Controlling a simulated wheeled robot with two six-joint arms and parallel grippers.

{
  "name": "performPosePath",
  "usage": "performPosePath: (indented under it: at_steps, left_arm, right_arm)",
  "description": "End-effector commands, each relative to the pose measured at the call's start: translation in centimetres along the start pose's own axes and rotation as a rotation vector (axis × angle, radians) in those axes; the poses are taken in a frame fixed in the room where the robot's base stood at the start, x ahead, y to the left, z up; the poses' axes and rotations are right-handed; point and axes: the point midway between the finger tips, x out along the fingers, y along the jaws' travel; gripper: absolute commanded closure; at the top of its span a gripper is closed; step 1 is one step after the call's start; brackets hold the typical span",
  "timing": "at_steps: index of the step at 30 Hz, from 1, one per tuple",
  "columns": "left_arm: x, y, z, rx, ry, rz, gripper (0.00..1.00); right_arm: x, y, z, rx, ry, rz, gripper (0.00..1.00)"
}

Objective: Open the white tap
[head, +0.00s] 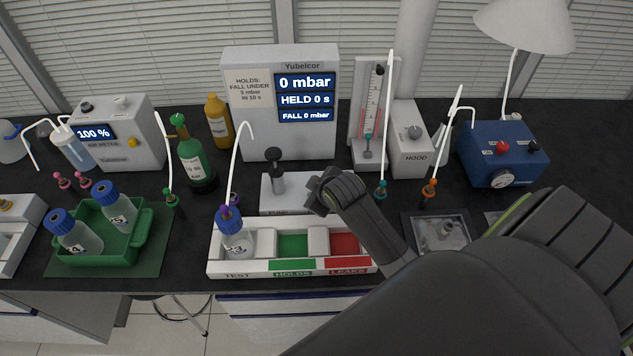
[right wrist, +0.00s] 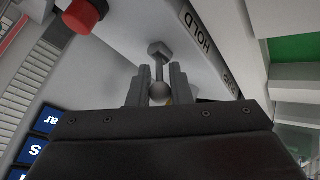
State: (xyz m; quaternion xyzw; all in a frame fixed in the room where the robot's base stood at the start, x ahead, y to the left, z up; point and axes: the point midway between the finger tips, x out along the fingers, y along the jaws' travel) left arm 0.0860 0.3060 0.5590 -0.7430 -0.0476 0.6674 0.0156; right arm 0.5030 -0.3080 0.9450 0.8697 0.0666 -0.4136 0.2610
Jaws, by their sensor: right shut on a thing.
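A low white block (head: 262,192) stands in front of the grey-white display box, and its front lettering is partly hidden. My right gripper (head: 325,192) is at the right end of this block. In the right wrist view, my right gripper (right wrist: 159,92) is shut on a small grey round part (right wrist: 159,91). I cannot tell for certain which part is the white tap. My left gripper is not in view.
Bottle 3 (head: 235,242) stands in the TEST compartment of the white rack (head: 225,268), close to the block. The display box (head: 250,135) reads 0 mbar and HELD 0 s. A red knob (right wrist: 82,16) is near my right fingers. A green tray (head: 105,255) holds two bottles.

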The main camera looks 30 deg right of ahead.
Motion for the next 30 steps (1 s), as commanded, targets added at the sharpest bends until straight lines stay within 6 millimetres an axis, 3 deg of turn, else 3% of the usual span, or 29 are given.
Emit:
performPosePath:
  at_steps: [18, 19, 22, 30]
  left_arm:
    - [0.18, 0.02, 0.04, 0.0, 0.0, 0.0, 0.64]
    - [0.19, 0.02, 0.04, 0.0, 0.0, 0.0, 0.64]
    - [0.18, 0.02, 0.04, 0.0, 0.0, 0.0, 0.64]
    - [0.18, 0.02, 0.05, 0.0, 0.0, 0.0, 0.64]
  right_arm:
    - [0.04, -0.25, 0.2, -0.009, 0.02, 0.029, 1.0]
    - [0.05, -0.26, 0.21, -0.009, 0.02, 0.029, 0.78]
    - [0.04, -0.24, 0.2, -0.009, 0.02, 0.029, 0.65]
    - [0.0, -0.18, 0.14, -0.009, 0.021, 0.03, 0.64]
